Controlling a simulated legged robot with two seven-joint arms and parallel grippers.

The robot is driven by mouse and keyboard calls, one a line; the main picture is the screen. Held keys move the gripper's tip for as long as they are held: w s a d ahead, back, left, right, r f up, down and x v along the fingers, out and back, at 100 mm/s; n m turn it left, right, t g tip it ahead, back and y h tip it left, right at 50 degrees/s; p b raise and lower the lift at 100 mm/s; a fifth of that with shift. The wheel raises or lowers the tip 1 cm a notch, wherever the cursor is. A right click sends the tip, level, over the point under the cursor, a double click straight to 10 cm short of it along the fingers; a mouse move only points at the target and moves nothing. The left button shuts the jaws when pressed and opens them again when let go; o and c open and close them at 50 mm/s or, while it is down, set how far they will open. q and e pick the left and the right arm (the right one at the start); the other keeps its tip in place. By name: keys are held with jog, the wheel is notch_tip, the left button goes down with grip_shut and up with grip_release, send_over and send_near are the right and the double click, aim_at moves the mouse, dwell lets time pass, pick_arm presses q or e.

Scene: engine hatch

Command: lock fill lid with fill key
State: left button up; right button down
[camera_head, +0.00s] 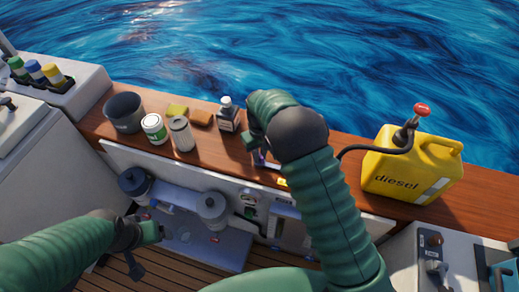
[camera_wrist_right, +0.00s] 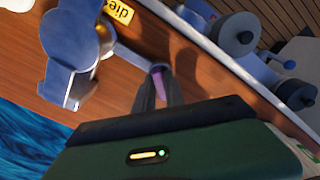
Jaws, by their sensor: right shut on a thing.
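My right gripper (camera_head: 260,155) is over the wooden ledge, left of the diesel can. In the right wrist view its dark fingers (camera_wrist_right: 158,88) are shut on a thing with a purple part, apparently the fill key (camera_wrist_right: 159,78). A grey-blue bar runs from there to a rounded grey-blue metal fitting (camera_wrist_right: 72,62), apparently at the fuel fill beside a yellow label (camera_wrist_right: 117,12). I cannot tell whether key and fill lid touch, or which part is the lid. My left gripper (camera_head: 150,233) is low at the left, apart from these; its fingers are unclear.
A yellow diesel can (camera_head: 415,168) with a hose stands right on the ledge (camera_head: 335,185). A dark pot (camera_head: 124,112), a white tin (camera_head: 154,128), a clear jar (camera_head: 181,133), sponges and a bottle (camera_head: 228,115) stand left. The open engine bay (camera_head: 200,235) lies below; water is beyond.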

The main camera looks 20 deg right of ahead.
jog(key=m+p, duration=0.1)
jog(key=m, duration=0.1)
jog(key=m+p, duration=0.2)
jog(key=shift+w+r+m, duration=0.1)
jog(key=shift+r+m, duration=0.1)
jog(key=shift+m, duration=0.2)
jog(key=m+p, duration=0.1)
jog(key=m, duration=0.3)
jog(key=shift+f+p, duration=0.1)
jog(key=shift+p, duration=0.3)
jog(key=shift+m, duration=0.3)
jog(key=c, duration=1.4)
grip_release()
jog(key=shift+f, duration=0.1)
notch_tip(320, 180, up, 17)
jog(key=shift+f, duration=0.15)
